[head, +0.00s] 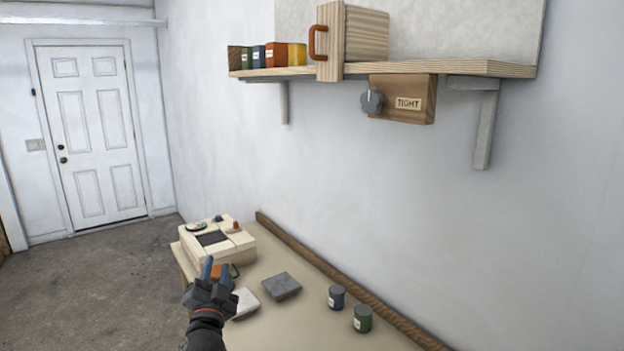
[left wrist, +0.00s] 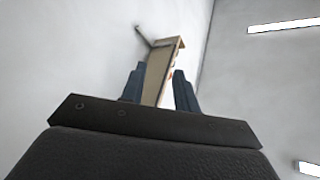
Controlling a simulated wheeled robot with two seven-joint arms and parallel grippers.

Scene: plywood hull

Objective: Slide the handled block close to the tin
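An orange block (head: 216,271) with a dark handle at its right stands on the worktable (head: 290,325), partly hidden behind my left gripper. A dark blue-grey tin (head: 337,297) and a green tin (head: 363,319) stand to the right on the table, clear of the block. My left gripper (head: 217,261) is open and points upward in front of the orange block. In the left wrist view its fingers (left wrist: 158,72) are apart, with only the distant shelf (left wrist: 163,65) between them. My right gripper is out of view.
A grey slab (head: 282,286) and a pale slab (head: 244,303) lie between block and tins. A cream box (head: 215,241) stands behind. The shelf (head: 460,67) above carries a wooden box with an orange handle (head: 318,43), with a "TIGHT" knob box (head: 410,98) below.

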